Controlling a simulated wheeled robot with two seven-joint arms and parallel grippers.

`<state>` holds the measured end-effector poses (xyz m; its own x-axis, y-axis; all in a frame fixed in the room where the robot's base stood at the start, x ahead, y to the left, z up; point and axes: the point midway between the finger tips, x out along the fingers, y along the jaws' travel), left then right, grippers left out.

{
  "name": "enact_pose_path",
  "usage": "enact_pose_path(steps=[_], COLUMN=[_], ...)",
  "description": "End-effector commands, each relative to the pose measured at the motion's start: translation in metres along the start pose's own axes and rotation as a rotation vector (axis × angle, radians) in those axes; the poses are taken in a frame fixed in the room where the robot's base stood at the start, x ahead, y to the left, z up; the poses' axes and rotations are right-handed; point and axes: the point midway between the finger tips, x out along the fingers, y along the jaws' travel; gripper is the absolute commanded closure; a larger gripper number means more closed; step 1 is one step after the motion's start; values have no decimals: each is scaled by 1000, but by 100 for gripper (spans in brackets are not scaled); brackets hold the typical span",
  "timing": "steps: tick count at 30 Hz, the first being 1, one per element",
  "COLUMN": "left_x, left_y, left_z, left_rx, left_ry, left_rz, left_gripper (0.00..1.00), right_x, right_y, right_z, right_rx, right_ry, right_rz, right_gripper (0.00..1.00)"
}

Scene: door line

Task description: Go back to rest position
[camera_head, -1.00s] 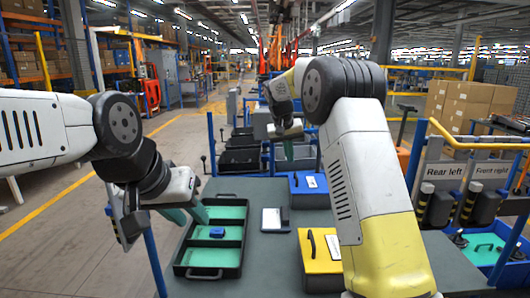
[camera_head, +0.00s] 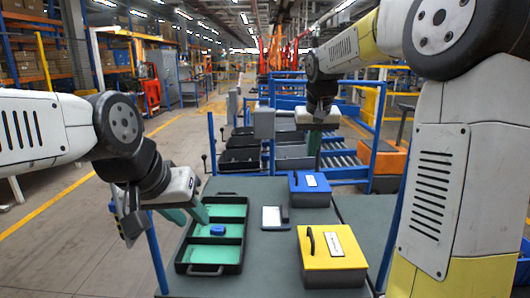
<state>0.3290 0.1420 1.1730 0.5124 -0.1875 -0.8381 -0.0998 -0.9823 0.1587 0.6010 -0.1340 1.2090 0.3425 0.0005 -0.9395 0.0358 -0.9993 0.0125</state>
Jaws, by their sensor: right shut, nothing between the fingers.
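My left gripper (camera_head: 188,216) is at the left, above the left edge of the black tray; its two green fingers look apart and empty. My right gripper (camera_head: 316,158) hangs above and beyond the far side of the table, fingers down. It is shut with nothing in it. The black tray (camera_head: 206,270) has green compartments and holds a small blue item (camera_head: 217,230). A blue box (camera_head: 309,197) and a yellow box (camera_head: 331,270) with black handles stand on the grey table (camera_head: 260,275).
A flat device with a white screen (camera_head: 271,218) lies between the tray and the boxes. Behind the table are blue rails and a roller conveyor (camera_head: 343,158). The aisle floor (camera_head: 60,250) at the left is clear.

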Motion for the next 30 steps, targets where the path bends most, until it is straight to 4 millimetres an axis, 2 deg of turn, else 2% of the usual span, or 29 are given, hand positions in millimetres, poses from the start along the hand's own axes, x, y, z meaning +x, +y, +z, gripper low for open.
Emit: enact_pose_path(steps=[1, 7, 12, 16, 18, 21, 30], left_x=[0, 0, 0, 0, 0, 0, 0], left_y=[0, 0, 0, 0, 0, 0, 0], left_z=[0, 0, 0, 0, 0, 0, 0], left_rx=[0, 0, 0, 0, 0, 0, 0], left_ry=[0, 0, 0, 0, 0, 0, 0], left_rz=[0, 0, 0, 0, 0, 0, 0], left_gripper=[67, 67, 67, 67, 67, 67, 67], right_x=[-18, -56, -68, -67, -64, -61, -59], right_y=[5, 11, 8, 4, 2, -1, -2], right_z=[22, 108, 183, 229, 247, 262, 268], right_rx=[6, 12, 15, 16, 16, 17, 16], right_ry=[20, 81, 137, 173, 187, 199, 202], right_rz=[-25, -105, -152, -171, -177, -181, -183], right_gripper=[100, 100, 100, 100, 100, 100, 100])
